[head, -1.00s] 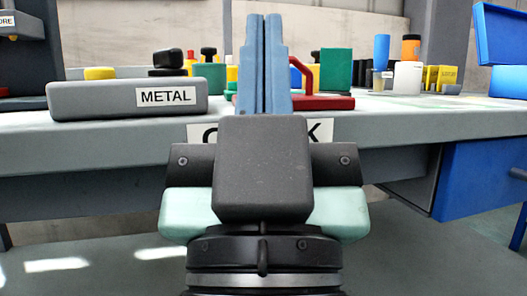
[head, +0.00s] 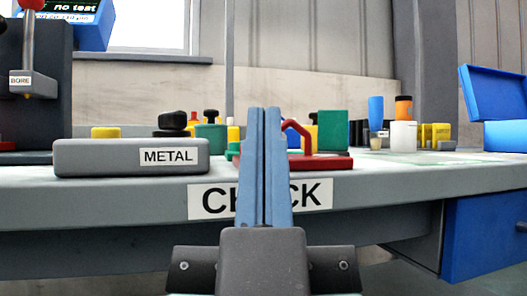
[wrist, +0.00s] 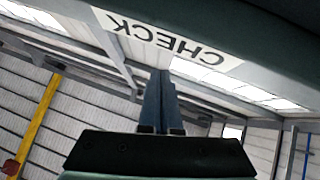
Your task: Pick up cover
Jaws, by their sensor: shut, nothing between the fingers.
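A red plate with an arched red handle (head: 323,162) lies on the bench, right of my fingers in the head view; it looks like the cover, though no label shows. Its left part is hidden behind my fingers. My gripper (head: 264,112) has its two blue fingers pressed together, pointing up in the picture, with nothing held. It stands in front of the bench's CHECK sign and is apart from the red part, as far as I can tell. In the wrist view, the shut fingers (wrist: 160,78) show below the CHECK sign; the red part is not visible there.
The grey bench (head: 110,190) has a front edge close to my fingers. A grey METAL block (head: 95,158) is at left. A green block (head: 333,130), white cylinder (head: 403,135) and yellow part (head: 434,136) stand behind or right. Blue bins (head: 495,235) are at right.

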